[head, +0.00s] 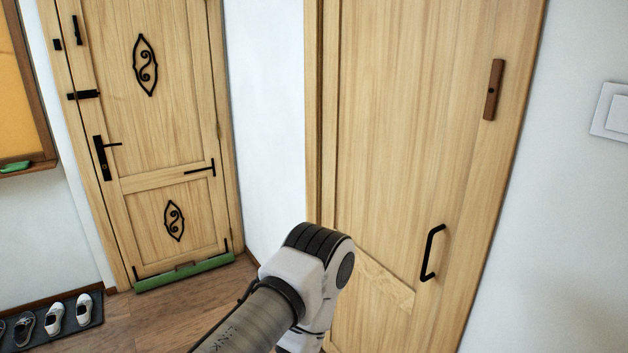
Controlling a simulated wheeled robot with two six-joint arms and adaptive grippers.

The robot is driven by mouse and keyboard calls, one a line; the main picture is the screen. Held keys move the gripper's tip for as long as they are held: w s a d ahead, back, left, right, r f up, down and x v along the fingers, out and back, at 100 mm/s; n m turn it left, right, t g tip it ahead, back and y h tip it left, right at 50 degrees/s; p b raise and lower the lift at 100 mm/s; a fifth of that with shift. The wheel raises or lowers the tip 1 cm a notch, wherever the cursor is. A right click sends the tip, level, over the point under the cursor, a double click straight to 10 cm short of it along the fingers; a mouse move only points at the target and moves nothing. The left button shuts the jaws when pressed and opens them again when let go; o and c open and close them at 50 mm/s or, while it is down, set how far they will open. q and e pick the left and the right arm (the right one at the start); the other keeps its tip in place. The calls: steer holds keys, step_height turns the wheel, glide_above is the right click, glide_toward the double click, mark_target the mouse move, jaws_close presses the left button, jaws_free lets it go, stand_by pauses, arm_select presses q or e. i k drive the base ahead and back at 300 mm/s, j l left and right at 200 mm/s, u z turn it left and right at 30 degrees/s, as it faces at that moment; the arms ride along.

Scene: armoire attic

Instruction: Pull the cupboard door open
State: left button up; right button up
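The cupboard door (395,130) is a tall light-wood panel on the right side of the head view. It looks shut, flush in its wooden frame. A black bar handle (432,252) stands upright near the door's lower right side, with nothing touching it. A brown wooden turn piece (493,90) with a dark pivot sits upright, higher up near the right edge. One of my arms reaches up from the bottom, and its pale joint covers the door's lower left part. Neither of my grippers shows in this view.
Another wooden door (165,120) with black fittings stands at the left, a green strip (184,273) along its bottom. Shoes (54,318) rest on a dark mat (96,312) at lower left. A white switch (617,112) is on the right wall.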

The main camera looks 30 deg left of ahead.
mark_target(404, 81)
steer(key=u, duration=0.75)
